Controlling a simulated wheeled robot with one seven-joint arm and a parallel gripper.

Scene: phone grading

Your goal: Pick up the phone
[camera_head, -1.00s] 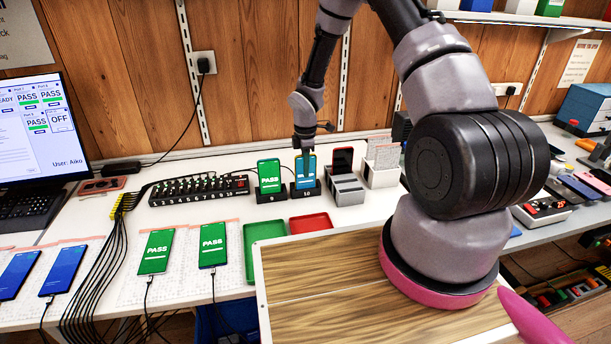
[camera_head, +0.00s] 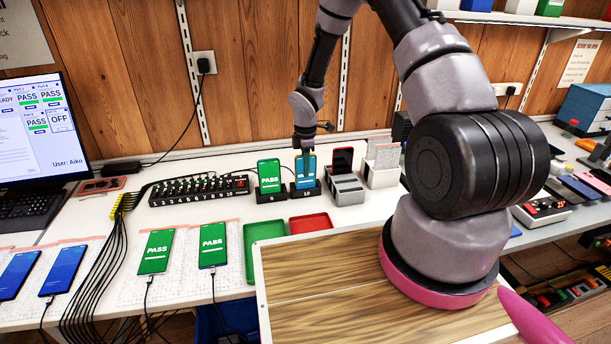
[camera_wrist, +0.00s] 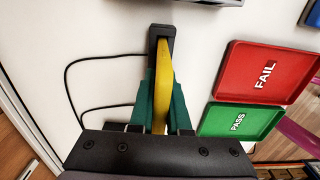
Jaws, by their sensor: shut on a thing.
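The phone (camera_head: 311,181) has a blue screen and yellow sides. It stands upright in a black dock (camera_head: 306,193) marked 10 on the white bench. In the wrist view the phone shows edge-on as a yellow strip (camera_wrist: 161,85), its far end at the dock (camera_wrist: 161,33). My gripper (camera_head: 305,160) is above the dock, its green fingers shut on the phone from both sides. I cannot tell whether the phone's lower end is fully seated in the dock.
A second phone (camera_head: 269,175) with a green PASS screen stands in the dock just left. A grey stand with a dark phone (camera_head: 343,160) is close on the right. A green PASS tray (camera_wrist: 240,122) and red FAIL tray (camera_wrist: 265,72) lie in front. Cables run behind the docks.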

